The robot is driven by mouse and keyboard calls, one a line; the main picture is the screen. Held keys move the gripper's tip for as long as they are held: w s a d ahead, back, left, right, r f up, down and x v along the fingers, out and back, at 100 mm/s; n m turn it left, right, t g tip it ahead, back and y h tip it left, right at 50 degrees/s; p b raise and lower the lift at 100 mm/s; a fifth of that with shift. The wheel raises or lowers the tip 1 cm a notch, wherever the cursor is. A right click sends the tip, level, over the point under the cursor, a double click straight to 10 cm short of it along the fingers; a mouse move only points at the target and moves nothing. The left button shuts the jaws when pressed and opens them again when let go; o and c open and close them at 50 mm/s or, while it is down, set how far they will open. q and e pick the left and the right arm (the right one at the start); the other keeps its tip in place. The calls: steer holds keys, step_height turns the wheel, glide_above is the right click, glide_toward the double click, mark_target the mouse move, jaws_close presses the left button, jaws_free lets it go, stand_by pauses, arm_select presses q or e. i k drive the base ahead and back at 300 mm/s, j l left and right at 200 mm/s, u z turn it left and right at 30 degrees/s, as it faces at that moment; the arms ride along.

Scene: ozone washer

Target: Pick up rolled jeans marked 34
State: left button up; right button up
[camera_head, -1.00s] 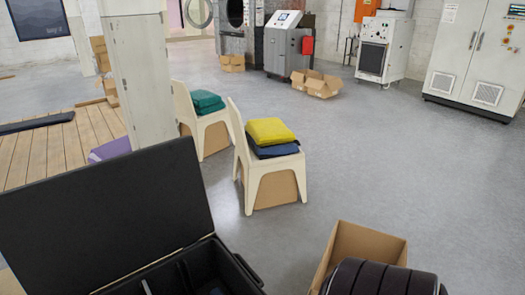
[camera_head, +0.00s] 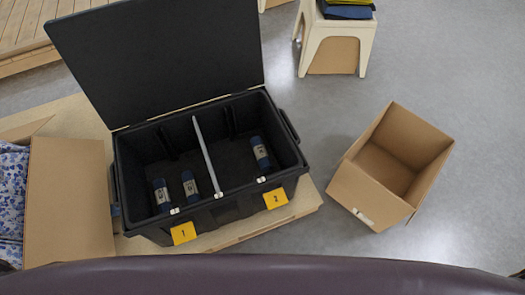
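Three dark blue rolls with pale labels lie in an open black case. Two of them, the first roll (camera_head: 162,194) and the second roll (camera_head: 190,187), are in the left compartment, above the yellow tag 1 (camera_head: 183,233). The label marks are too small to read, so I cannot tell which roll is marked 34. The case (camera_head: 238,211) has a grey divider (camera_head: 207,155) and its lid (camera_head: 160,60) stands raised at the back. Neither gripper is in view.
An open, empty-looking cardboard box (camera_head: 372,201) stands on the floor to the right. Another cardboard box (camera_head: 70,200) with blue floral cloth (camera_head: 10,195) is at the left. A cream chair (camera_head: 335,45) with folded cloth is behind.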

mark_target(115, 212)
steer(key=u, duration=1.6)
